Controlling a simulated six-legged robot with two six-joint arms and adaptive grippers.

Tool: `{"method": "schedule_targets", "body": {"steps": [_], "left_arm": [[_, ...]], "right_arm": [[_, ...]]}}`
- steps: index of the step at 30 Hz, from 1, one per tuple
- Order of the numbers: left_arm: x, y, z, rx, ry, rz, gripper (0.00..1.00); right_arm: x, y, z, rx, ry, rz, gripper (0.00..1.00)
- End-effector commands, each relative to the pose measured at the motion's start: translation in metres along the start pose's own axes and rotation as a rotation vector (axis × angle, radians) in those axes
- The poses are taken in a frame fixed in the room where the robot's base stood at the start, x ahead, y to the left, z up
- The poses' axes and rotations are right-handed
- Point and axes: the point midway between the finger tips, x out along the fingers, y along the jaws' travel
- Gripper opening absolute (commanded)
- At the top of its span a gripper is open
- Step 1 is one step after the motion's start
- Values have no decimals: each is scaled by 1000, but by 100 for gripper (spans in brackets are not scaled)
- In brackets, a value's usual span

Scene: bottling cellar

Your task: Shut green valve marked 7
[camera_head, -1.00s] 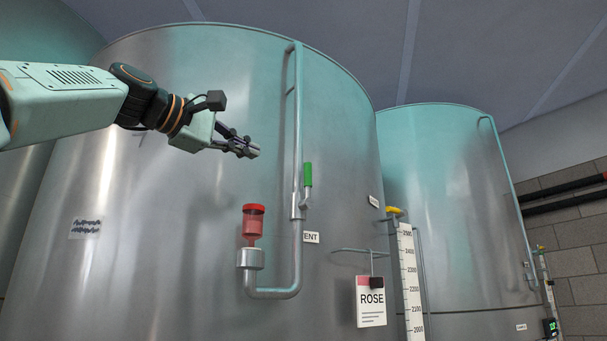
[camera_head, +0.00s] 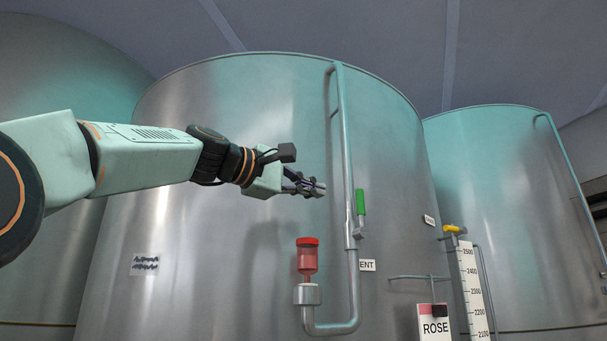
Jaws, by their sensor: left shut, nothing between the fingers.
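The green valve handle (camera_head: 360,202) stands upright on the thin vertical pipe (camera_head: 346,150) of the large steel tank. I cannot see a 7 on it; a partly hidden label ending in "ENT" (camera_head: 367,265) sits just below it. My left gripper (camera_head: 322,189) is shut and empty. In the picture it is a little to the left of the green handle and apart from it, with its fingers pointing right. My right gripper is not in view.
A red-capped vessel with red liquid (camera_head: 307,260) stands on the pipe's lower bend. A ROSE sign (camera_head: 434,327) hangs from a bracket at lower right. A yellow valve handle (camera_head: 454,229) tops a white level scale (camera_head: 474,290). A second tank (camera_head: 500,210) stands at right.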

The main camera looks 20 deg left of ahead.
Motion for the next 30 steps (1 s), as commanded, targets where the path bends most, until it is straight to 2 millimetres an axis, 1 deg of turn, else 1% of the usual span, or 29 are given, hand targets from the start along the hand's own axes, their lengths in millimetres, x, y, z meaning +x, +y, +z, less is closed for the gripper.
{"method": "schedule_targets", "body": {"steps": [1, 2, 3, 9, 15, 21, 30], "left_arm": [[5, 4, 0, -3, 0, -2, 0], [8, 3, 0, -2, 1, -3, 0], [19, 1, 0, -1, 1, -6, 0], [56, 2, 0, -1, 1, -3, 0], [83, 2, 0, -1, 1, -1, 0], [94, 1, 0, 0, 1, 0, 0], [95, 0, 0, -1, 1, 0, 0]], "right_arm": [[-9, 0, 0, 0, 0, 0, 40], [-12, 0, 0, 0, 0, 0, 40], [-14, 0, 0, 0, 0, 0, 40], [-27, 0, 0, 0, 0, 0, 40], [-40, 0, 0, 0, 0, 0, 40], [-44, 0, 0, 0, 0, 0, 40], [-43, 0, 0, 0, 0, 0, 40]]}}
